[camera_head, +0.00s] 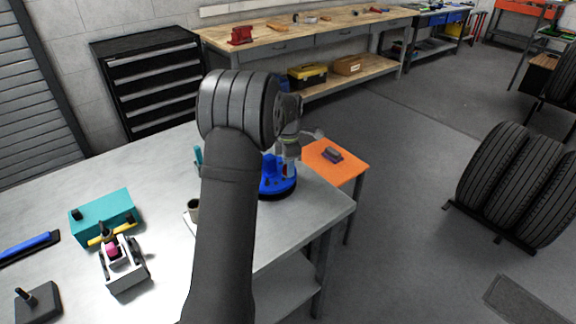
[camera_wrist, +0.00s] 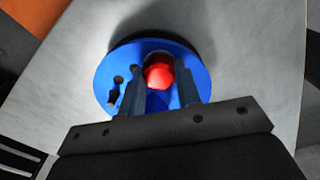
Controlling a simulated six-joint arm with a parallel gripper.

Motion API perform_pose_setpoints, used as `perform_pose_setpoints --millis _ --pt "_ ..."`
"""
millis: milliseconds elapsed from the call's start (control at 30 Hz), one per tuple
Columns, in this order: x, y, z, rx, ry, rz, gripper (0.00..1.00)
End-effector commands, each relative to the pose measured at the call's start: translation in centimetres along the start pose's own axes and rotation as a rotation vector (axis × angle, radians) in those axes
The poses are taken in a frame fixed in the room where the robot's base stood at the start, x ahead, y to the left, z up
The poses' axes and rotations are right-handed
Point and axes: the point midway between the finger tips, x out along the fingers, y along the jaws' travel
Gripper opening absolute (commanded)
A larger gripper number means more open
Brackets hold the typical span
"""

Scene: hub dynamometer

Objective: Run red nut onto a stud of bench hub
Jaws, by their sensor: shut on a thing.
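The blue bench hub (camera_head: 272,182) stands on the grey table near its right corner, partly hidden by my arm in the head view. In the wrist view the hub (camera_wrist: 108,72) is a round blue disc with several small dark holes or studs on its left part. The red nut (camera_wrist: 159,73) is between the fingertips of my gripper (camera_wrist: 158,80), which is shut on it. The nut is over the hub's face. I cannot tell whether it touches a stud, as the fingers and nut hide that spot.
A teal box (camera_head: 103,215), a white fixture (camera_head: 124,265) with a pink part and a blue-handled tool (camera_head: 28,246) lie on the left of the table. A small dark cup (camera_head: 193,207) stands left of my arm. An orange side table (camera_head: 340,164) stands beyond the hub.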

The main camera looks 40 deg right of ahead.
Motion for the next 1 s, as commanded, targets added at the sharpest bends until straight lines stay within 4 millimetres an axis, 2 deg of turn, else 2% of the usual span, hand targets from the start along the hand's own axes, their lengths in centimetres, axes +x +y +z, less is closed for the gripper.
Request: perform_pose_setpoints --millis 167,200,233,433,567,867,1000 --pt "0.1 -0.4 0.3 0.198 -0.003 -0.009 0.0" --pt "0.1 -0.4 0.3 0.188 -0.003 -0.009 0.38" --pt "0.1 -0.4 0.3 0.187 -0.003 -0.009 0.44" --pt "0.1 -0.2 0.2 0.183 -0.002 -0.005 0.45" --pt "0.1 -0.2 0.2 0.182 -0.002 -0.004 0.69" --pt "0.0 -0.1 0.1 0.18 -0.001 -0.003 0.7" --pt "-1.1 0.0 0.1 0.18 -0.002 0.001 0.7"
